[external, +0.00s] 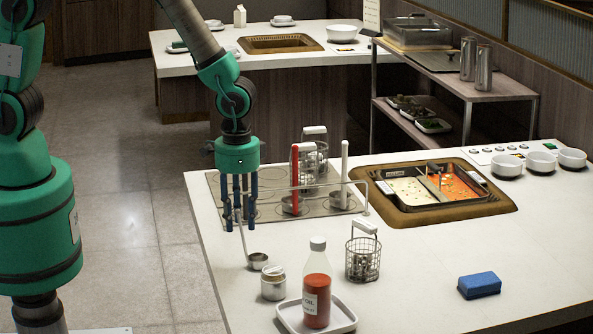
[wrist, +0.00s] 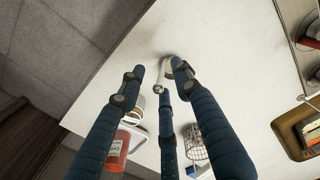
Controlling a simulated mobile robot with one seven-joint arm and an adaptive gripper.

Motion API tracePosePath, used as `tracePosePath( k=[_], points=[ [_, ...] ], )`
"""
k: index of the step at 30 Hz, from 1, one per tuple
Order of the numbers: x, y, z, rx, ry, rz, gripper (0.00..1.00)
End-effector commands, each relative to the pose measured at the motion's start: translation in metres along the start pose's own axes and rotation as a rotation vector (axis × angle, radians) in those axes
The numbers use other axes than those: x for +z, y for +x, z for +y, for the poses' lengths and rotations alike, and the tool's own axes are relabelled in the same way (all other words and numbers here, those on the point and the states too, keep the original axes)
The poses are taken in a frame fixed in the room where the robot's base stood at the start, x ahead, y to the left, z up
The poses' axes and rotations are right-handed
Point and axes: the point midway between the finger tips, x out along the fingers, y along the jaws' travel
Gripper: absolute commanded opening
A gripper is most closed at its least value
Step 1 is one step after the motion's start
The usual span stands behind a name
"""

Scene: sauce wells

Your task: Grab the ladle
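A small metal ladle (external: 257,261) rests at the left edge of the white counter, its thin handle rising up and left toward my gripper. My gripper (external: 239,226) points down over the ladle's handle, with its blue fingers spread apart. In the wrist view my gripper (wrist: 155,82) shows the fingers open, with the ladle's pale handle (wrist: 157,88) between the fingertips. The ladle's bowl is partly hidden behind the right finger there. I cannot tell whether any finger touches the handle.
A lidded metal jar (external: 273,284) stands just in front of the ladle. A red oil bottle (external: 317,288) stands on a white tray (external: 345,317). A wire basket (external: 362,262) and a rack with red-handled and white-handled tools (external: 295,178) are to the right. The sauce wells (external: 436,211) lie farther right.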

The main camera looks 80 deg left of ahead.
Motion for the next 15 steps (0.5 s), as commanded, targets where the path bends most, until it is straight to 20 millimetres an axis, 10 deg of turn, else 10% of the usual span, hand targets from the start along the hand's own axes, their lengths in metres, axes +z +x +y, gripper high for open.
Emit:
tracePosePath(
  k=[5,10,15],
  points=[
    [0.0,0.0,0.0,0.0,0.0,0.0,0.31],
    [0.0001,0.0,0.0,0.0,0.0,0.0,0.0],
    [0.0001,0.0,0.0,0.0,0.0,0.0,0.0]
  ],
)
